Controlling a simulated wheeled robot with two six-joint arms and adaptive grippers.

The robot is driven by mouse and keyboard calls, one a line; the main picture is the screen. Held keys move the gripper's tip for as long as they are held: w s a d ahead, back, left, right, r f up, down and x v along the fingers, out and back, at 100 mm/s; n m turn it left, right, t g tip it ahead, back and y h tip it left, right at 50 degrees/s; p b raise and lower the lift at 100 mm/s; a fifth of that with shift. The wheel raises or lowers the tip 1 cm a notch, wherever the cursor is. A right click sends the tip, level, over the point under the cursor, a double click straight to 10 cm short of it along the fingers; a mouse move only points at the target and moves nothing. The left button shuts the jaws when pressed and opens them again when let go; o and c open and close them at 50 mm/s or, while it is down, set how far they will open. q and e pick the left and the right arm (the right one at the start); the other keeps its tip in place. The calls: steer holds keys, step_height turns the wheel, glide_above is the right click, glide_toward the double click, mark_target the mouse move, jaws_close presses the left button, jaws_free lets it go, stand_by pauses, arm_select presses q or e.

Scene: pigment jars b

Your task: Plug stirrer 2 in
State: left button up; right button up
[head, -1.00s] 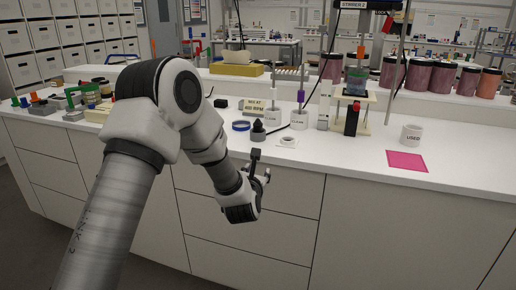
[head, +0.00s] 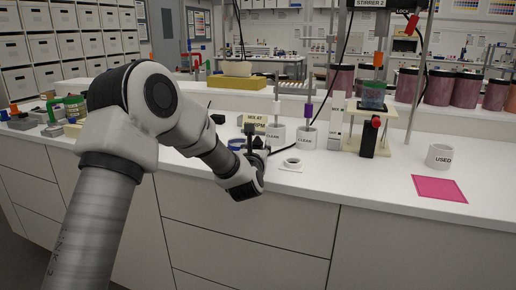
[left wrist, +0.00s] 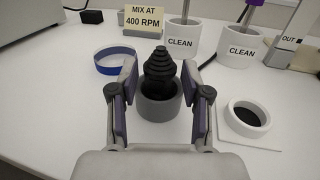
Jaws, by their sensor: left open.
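A black ridged plug-like piece (left wrist: 160,70) stands upright in a round grey holder (left wrist: 159,103) in the left wrist view. My left gripper (left wrist: 159,92) is open, one finger on each side of the holder; I cannot tell whether they touch it. In the head view my left gripper (head: 257,146) is at the counter's front and partly hides the plug. A white ring with a dark inside (left wrist: 248,117), perhaps a socket, lies on a white plate to the right; it also shows in the head view (head: 291,162). Stirrer 2's label (head: 367,3) is at the top. My right gripper is not seen.
Two white CLEAN cups (left wrist: 181,42) (left wrist: 239,46) with rods stand behind. A blue ring (left wrist: 121,60) lies left, near the MIX AT 400 RPM sign (left wrist: 144,18). A jar (head: 373,96) sits on the stirrer's stand. A USED cup (head: 440,156) and pink mat (head: 440,189) are right.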

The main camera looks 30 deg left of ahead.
mark_target(259, 143)
arm_select(q)
steer(key=x, duration=0.4)
steer(key=shift+w+a+f, duration=0.15)
steer(key=c, duration=0.4)
jaws_close()
